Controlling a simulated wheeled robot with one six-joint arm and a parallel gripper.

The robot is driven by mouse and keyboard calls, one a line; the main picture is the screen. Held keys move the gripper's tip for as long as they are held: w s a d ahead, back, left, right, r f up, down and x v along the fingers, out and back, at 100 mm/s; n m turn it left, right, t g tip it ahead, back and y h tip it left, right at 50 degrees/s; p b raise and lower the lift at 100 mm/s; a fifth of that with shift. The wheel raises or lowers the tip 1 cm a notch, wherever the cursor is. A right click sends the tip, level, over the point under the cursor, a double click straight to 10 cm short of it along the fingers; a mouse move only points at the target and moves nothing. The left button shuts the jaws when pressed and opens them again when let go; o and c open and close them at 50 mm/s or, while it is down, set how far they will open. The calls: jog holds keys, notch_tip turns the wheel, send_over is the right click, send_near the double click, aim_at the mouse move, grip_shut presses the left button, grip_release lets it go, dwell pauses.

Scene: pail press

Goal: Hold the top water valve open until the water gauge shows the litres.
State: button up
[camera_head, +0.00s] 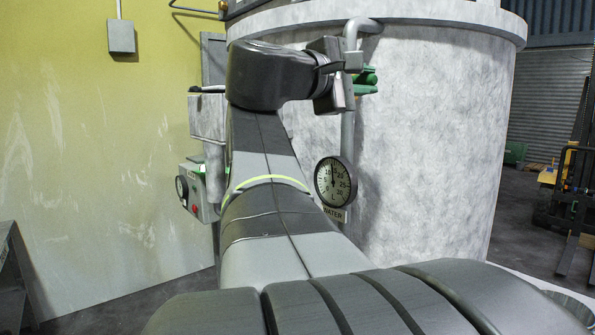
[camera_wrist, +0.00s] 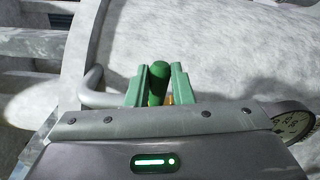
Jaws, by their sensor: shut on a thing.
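My gripper (camera_wrist: 160,84) is shut on a green valve handle (camera_wrist: 158,75), with its two pale green fingers on either side of it in the wrist view. In the head view my gripper (camera_head: 366,81) is up at the pipe (camera_head: 348,128) on the pale tank, and my wrist hides part of the valve. The round water gauge (camera_head: 334,182) hangs lower on the pipe, above a "WATER" label (camera_head: 335,213). Its needle points about straight up, between 15 and 20 as far as I can read. The gauge (camera_wrist: 293,121) is partly cut off in the wrist view.
The large pale tank (camera_head: 432,130) fills the middle and right. A grey control box with a green face and a dial (camera_head: 193,190) is on the left, behind my arm. A forklift (camera_head: 570,190) stands at the far right. Open floor lies between tank and forklift.

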jog(key=shift+w+a+r+p, duration=0.1)
jog(key=shift+a+r+p, duration=0.1)
jog(key=shift+r+p, duration=1.1)
jog(key=shift+r, duration=0.2)
jog(key=shift+w+r, duration=0.1)
jog(key=shift+r, duration=0.05)
jog(key=shift+c, duration=0.2)
dwell(0.5)
jog(key=f, duration=0.1)
jog(key=f+b, duration=0.2)
jog(key=shift+s+d, duration=0.1)
jog(key=shift+s, duration=0.15)
jog(key=o, duration=0.9)
jog(key=shift+r, duration=0.1)
